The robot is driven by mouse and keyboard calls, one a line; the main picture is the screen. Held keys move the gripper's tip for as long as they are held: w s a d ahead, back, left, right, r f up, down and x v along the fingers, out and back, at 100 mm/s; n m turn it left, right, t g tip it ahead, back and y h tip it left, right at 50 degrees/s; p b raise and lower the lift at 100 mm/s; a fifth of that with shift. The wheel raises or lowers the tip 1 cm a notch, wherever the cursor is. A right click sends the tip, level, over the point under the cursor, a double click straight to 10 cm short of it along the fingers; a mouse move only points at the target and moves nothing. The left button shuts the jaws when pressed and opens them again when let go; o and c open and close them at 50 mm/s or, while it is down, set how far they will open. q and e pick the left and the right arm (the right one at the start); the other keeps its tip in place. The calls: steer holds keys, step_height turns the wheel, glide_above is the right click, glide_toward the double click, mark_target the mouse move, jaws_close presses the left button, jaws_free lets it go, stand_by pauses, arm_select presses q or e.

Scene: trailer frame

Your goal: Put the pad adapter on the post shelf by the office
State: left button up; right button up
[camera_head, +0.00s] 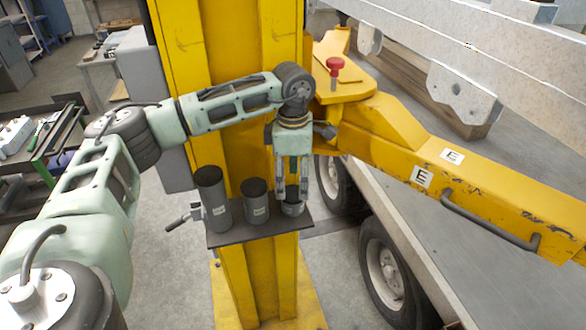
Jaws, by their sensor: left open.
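A dark shelf (262,232) is fixed to a yellow post (228,125). Three grey cylindrical adapters stand on it: a tall one (214,203) at left, a medium one (256,205) in the middle and a short one (293,209) at right. My left gripper (291,194) points down over the short adapter, its open fingers close at its top; whether they touch it I cannot tell. The gripper partly hides this adapter. My right gripper is not in view.
A yellow lift arm (450,180) with a red knob (335,65) reaches out right of the post. A trailer bed with wheels (385,273) lies beyond. A green-framed bench (42,135) with tools stands at left. A handle (182,218) juts out left of the shelf.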

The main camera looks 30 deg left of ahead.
mark_target(293, 192)
arm_select(q)
steer(key=shift+r+b, duration=0.65)
steer(key=shift+r, duration=2.15)
